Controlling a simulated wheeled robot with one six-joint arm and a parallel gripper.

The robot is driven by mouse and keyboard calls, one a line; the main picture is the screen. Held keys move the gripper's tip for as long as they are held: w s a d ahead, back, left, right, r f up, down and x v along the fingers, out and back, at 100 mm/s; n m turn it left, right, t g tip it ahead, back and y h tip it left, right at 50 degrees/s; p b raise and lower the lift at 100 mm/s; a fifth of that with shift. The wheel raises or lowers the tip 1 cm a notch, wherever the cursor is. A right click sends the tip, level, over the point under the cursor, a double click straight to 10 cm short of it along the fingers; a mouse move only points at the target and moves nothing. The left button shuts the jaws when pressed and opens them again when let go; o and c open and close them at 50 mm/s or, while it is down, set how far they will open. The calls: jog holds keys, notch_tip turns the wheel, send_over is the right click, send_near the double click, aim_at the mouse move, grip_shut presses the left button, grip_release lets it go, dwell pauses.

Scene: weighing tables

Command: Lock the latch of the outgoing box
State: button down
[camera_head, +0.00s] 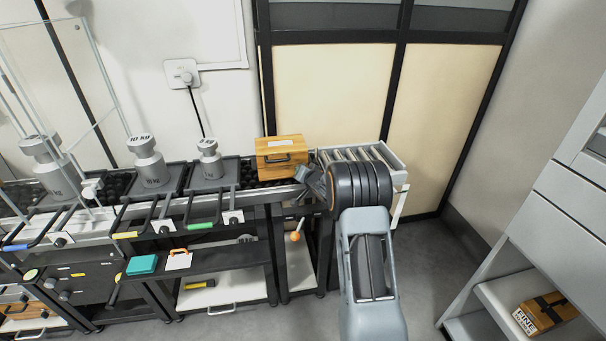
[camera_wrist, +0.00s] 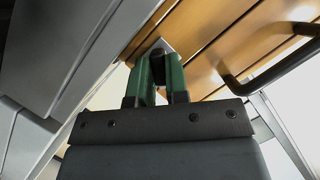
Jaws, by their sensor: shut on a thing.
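The outgoing box is a closed wooden box (camera_head: 281,157) with a black front handle and a white label on its lid. It stands on the dark roller line at the right end of the bench. Its planked wood (camera_wrist: 215,35) fills the upper right of the wrist view. My gripper (camera_head: 306,174) is at the box's lower right front. In the wrist view, the green fingers of my gripper (camera_wrist: 161,66) are shut on the small dark latch knob, beside a pale metal plate (camera_wrist: 158,47) on the wood. The fingers hide most of the knob.
A roller conveyor (camera_head: 372,155) lies just right of the box. Several steel weights, including one nearby (camera_head: 209,164), stand on black trays to its left. A grey rail (camera_wrist: 85,75) runs close beside my gripper.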

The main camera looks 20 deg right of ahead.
jog(key=shift+a+f+n+h+b, duration=0.1)
jog(key=shift+f+n+h+b, duration=0.1)
jog(key=shift+n+h+b, duration=0.45)
jog(key=n+b, duration=0.2)
jog(key=b, duration=0.3)
jog(key=shift+a+f+g+h, duration=0.1)
jog(key=shift+f+g+h, duration=0.05)
jog(key=shift+g+h, duration=0.25)
jog(key=n+h+b, duration=0.1)
jog(key=b, duration=0.3)
jog(key=shift+b, duration=0.4)
jog(key=shift+r+n+b, duration=0.25)
jog(key=shift+b, duration=0.4)
jog(key=shift+r+b, duration=0.15)
jog(key=shift+b, duration=0.2)
jog(key=c, duration=1.4)
grip_release()
